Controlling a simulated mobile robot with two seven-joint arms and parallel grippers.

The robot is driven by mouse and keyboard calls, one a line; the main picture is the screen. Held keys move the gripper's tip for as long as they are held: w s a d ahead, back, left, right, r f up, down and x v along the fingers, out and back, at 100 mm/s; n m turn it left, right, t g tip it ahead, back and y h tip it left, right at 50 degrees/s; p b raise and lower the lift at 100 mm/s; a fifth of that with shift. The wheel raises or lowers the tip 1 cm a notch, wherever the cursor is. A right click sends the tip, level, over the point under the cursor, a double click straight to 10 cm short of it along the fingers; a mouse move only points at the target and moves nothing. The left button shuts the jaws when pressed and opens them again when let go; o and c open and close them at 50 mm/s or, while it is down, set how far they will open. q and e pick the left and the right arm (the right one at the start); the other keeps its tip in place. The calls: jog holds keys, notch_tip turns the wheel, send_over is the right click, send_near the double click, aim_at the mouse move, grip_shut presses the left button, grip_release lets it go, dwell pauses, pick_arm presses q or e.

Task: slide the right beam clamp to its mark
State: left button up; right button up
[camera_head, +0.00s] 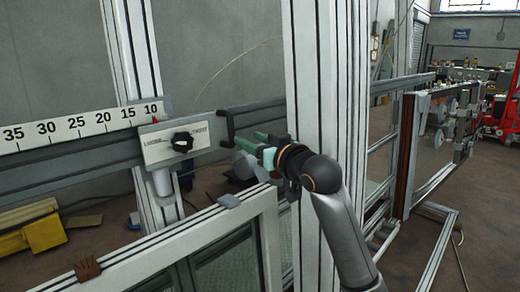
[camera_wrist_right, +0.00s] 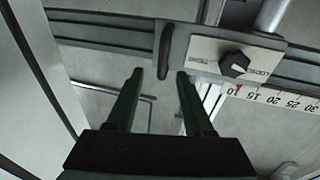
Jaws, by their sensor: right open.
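The right beam clamp has a pale plate (camera_head: 172,143) with a black knob (camera_head: 182,142), and a black handle (camera_head: 230,126) at its right side. It sits on the grey horizontal beam (camera_head: 60,160). Its red pointer (camera_head: 155,121) is close to the 10 on the white scale (camera_head: 60,131). My right gripper (camera_head: 250,143) is open and empty, just right of the handle. In the right wrist view the handle (camera_wrist_right: 165,50) lies just beyond the fingertips (camera_wrist_right: 160,77), roughly in line with the gap and apart from them. My left gripper is not in view.
A white upright post (camera_head: 318,90) stands close to my right arm. A framed window (camera_head: 150,268) stands below the beam, with a small grey clip (camera_head: 229,200) and a brown clip (camera_head: 88,269) on its top edge. A yellow object (camera_head: 45,232) lies at left.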

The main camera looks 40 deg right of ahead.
jog(key=s, duration=0.3)
jog(key=shift+s, duration=0.15)
dwell(0.4)
jog(key=a+f+n+g+y, duration=0.15)
jog(key=a+f, duration=0.25)
jog(key=f, duration=1.1)
jog(key=a+f+g, duration=0.3)
jog(key=a+f, duration=0.1)
jog(key=f, duration=1.1)
jog(key=s+a+f+g, duration=0.1)
jog(key=s+a+f, duration=0.3)
jog(key=s+f, duration=0.4)
jog(key=s+a+f+g+y, duration=0.1)
jog(key=s+a+f, duration=0.3)
jog(key=s+f, duration=0.4)
jog(key=s+a+f+g+y, duration=0.1)
jog(key=s+a+f, duration=0.3)
jog(key=s+f, duration=0.4)
jog(key=shift+a+f+n+g, duration=0.25)
jog(key=shift+f+n+g, duration=0.2)
jog(key=shift+g, duration=0.2)
